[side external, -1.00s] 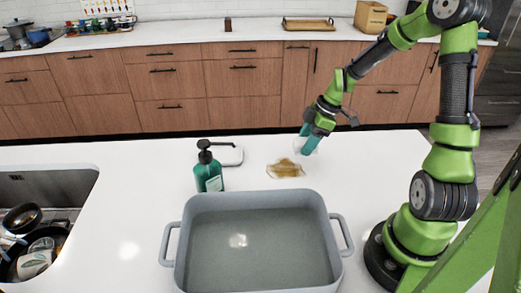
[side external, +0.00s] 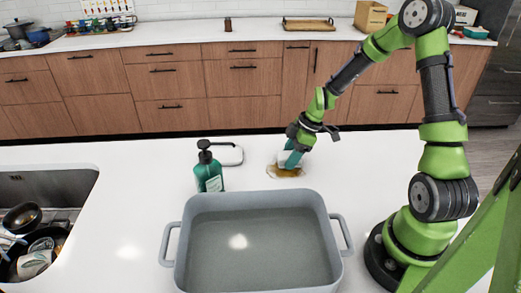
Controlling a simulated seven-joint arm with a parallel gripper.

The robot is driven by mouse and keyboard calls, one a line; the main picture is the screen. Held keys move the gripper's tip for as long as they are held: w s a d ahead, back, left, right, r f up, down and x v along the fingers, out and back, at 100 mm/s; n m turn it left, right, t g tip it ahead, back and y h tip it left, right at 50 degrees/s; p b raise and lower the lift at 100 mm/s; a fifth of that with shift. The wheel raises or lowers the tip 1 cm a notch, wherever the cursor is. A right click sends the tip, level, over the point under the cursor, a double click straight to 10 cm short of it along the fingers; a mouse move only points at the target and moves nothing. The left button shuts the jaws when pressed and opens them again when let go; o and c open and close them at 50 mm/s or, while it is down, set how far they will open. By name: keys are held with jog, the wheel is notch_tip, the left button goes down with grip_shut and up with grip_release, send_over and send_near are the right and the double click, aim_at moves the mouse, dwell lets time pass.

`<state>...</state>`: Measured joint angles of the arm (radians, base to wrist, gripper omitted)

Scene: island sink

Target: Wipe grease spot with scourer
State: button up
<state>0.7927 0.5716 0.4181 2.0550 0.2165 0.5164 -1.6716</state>
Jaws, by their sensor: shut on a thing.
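The grease spot (side external: 286,171) is a brown, irregular smear on the white counter, behind the grey basin. My gripper (side external: 293,157) is shut on the scourer (side external: 291,159), which shows as a small teal piece with a pale edge. The gripper points down and to the left, low over the back part of the spot. The scourer's lower end overlaps the spot in the picture; whether it touches the counter cannot be told. The gripper and scourer hide part of the spot.
A grey two-handled basin (side external: 184,225) of water stands in front of the spot. A green soap bottle (side external: 209,172) and a dark-edged white item (side external: 229,155) are left of it. A sink (side external: 50,186) with dishes is far left. Counter to the right is clear.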

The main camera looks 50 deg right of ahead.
aim_at(279, 155)
jog(key=shift+w+a+f, duration=0.1)
jog(key=shift+w+a, duration=0.3)
jog(key=shift+w+a+r, duration=0.2)
jog(key=shift+w+a, duration=0.6)
jog(key=shift+w+a+f, duration=0.2)
jog(key=shift+w+a, duration=0.55)
jog(key=shift+a, duration=0.05)
jog(key=shift+w+a+r, duration=0.15)
jog(key=shift+w+a, duration=0.65)
jog(key=shift+w, duration=0.05)
jog(key=shift+s+a+f, duration=0.15)
jog(key=shift+s+f, duration=0.05)
jog(key=shift+s, duration=0.7)
jog(key=shift+s+d, duration=4)
jog(key=shift+s, duration=0.05)
jog(key=shift+s+a, duration=0.55)
jog(key=shift+a, duration=0.05)
jog(key=shift+w+a+r, duration=0.2)
jog(key=shift+w+a, duration=3.3)
jog(key=shift+w, duration=0.05)
jog(key=shift+w+a+f, duration=0.2)
jog(key=shift+w+a, duration=0.05)
jog(key=shift+w+a+r, duration=0.25)
jog(key=shift+w+a, duration=0.05)
jog(key=shift+w+a+f, duration=0.15)
jog(key=shift+w+a, duration=0.05)
jog(key=shift+a, duration=0.05)
notch_tip(279, 155, up, 8)
